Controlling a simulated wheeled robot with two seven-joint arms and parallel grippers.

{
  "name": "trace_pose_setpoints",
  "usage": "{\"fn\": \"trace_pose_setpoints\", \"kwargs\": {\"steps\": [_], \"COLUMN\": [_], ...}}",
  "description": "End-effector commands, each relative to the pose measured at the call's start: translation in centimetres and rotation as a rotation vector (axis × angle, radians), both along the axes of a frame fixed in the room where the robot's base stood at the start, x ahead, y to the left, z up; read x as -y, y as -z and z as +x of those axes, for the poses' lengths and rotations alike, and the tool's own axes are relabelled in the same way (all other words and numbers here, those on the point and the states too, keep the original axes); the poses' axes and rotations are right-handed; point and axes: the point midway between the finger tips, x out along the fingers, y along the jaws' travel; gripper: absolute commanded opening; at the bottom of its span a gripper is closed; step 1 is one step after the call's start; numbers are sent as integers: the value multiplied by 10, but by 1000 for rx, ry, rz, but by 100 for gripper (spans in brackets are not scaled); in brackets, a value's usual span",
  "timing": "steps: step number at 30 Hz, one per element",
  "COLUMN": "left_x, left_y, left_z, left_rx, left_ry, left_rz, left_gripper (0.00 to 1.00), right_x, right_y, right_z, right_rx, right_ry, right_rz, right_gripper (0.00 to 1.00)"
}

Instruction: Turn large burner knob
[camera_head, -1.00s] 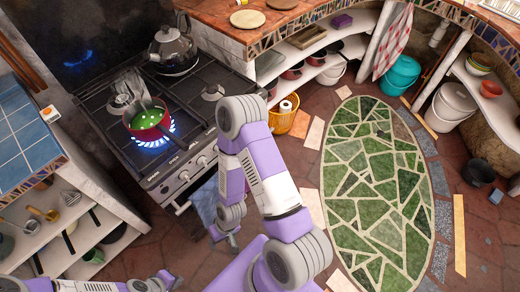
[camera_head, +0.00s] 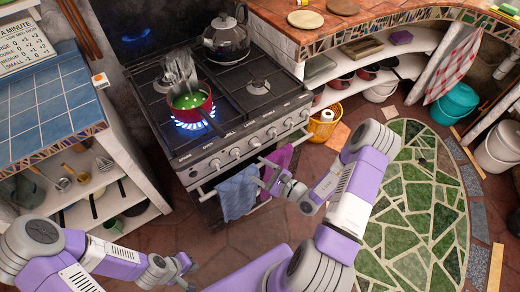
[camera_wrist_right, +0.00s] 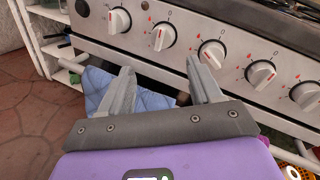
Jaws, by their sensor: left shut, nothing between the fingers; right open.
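The stove (camera_head: 230,95) has a front panel with a row of white knobs; one is a middle knob (camera_head: 254,142). In the right wrist view several knobs with red marks show, among them a knob (camera_wrist_right: 210,53) beyond the right finger. I cannot tell which knob belongs to the large burner. A blue flame (camera_head: 190,124) burns under the red pot (camera_head: 192,105). My right gripper (camera_head: 268,178) is open and empty, below and in front of the panel; its fingers (camera_wrist_right: 163,85) touch no knob. My left gripper (camera_head: 184,265) is shut and empty, low at the lower left, away from the stove.
A blue towel (camera_head: 237,194) and a pink towel (camera_head: 280,165) hang on the oven handle close to my right gripper. A kettle (camera_head: 227,40) stands on the back burner. A tiled counter (camera_head: 45,110) with shelves is on the left. Open floor lies before the stove.

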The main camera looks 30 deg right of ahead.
Motion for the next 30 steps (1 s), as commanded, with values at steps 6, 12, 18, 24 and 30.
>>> {"fn": "trace_pose_setpoints", "kwargs": {"steps": [6, 12, 18, 24, 30], "left_x": [0, 0, 0, 0, 0], "left_y": [4, 11, 19, 22, 21], "left_z": [0, 0, 0, 0, 0], "left_rx": [0, 0, 0, 0, 0], "left_ry": [0, 0, 0, 0, 0], "left_rz": [0, 0, 0, 0, 0], "left_gripper": [0, 0, 0, 0, 0], "right_x": [57, 56, 51, 48, 48], "right_y": [-3, -3, -3, -3, -4], "right_z": [8, 34, 64, 79, 80], "right_rx": [58, 64, 63, 60, 58], "right_ry": [234, 244, 242, 241, 242], "right_rz": [-38, -41, -40, -39, -38], "right_gripper": [64, 64, 64, 64, 64]}}
